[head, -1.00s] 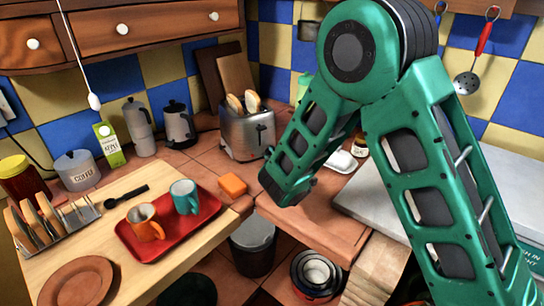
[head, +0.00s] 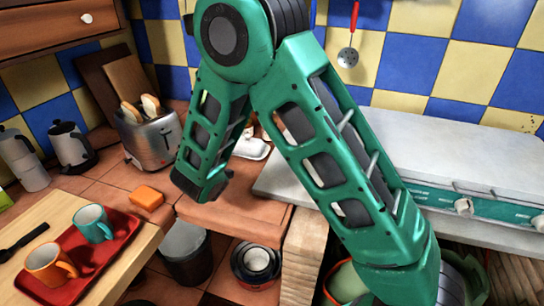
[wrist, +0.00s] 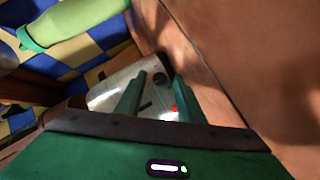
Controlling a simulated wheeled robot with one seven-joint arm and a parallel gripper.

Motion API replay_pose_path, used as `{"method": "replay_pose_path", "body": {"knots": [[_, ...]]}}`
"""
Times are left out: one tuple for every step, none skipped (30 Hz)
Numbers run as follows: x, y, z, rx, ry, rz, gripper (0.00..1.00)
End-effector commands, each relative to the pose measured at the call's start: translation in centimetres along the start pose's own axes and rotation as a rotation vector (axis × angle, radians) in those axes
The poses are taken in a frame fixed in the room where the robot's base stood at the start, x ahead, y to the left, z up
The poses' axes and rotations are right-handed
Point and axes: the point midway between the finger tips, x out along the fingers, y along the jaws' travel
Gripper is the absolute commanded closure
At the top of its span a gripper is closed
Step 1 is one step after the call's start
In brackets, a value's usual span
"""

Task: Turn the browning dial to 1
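The silver toaster (head: 152,143) stands on the tiled counter with two bread slices (head: 140,106) in its top. In the head view it is just left of my arm. I cannot read any number on the knob. My gripper (wrist: 157,98) is open and empty, its two green fingers on either side of the toaster's face, apparently short of it. In the head view the fingers are hidden by my arm.
An orange block (head: 146,197) sits on the counter in front of the toaster. A red tray (head: 112,250) with two mugs is at the lower left.

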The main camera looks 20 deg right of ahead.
Motion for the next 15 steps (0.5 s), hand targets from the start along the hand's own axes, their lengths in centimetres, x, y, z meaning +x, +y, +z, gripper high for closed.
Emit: {"method": "replay_pose_path", "body": {"knots": [[-0.03, 0.13, 0.17, 0.028, -0.001, -0.010, 0.64], [-0.03, 0.19, 0.18, 0.047, 0.001, -0.018, 0.64], [-0.03, 0.26, 0.20, 0.076, 0.004, -0.028, 0.64], [-0.03, 0.25, 0.19, 0.098, 0.006, -0.038, 0.64], [-0.03, 0.28, 0.20, 0.120, 0.008, -0.047, 0.64], [-0.01, 0.31, 0.26, 0.150, 0.010, -0.059, 0.64], [-0.03, 0.35, 0.21, 0.173, 0.013, -0.068, 0.64], [-0.02, 0.40, 0.23, 0.195, 0.015, -0.076, 0.64], [-0.01, 0.42, 0.27, 0.225, 0.018, -0.088, 0.64], [-0.02, 0.44, 0.25, 0.246, 0.021, -0.097, 0.64], [0.00, 0.46, 0.29, 0.268, 0.022, -0.106, 0.64], [0.01, 0.49, 0.32, 0.299, 0.025, -0.118, 0.64], [0.00, 0.53, 0.29, 0.320, 0.028, -0.126, 0.64], [0.00, 0.58, 0.31, 0.343, 0.030, -0.135, 0.64], [0.02, 0.60, 0.38, 0.373, 0.032, -0.147, 0.64]]}}
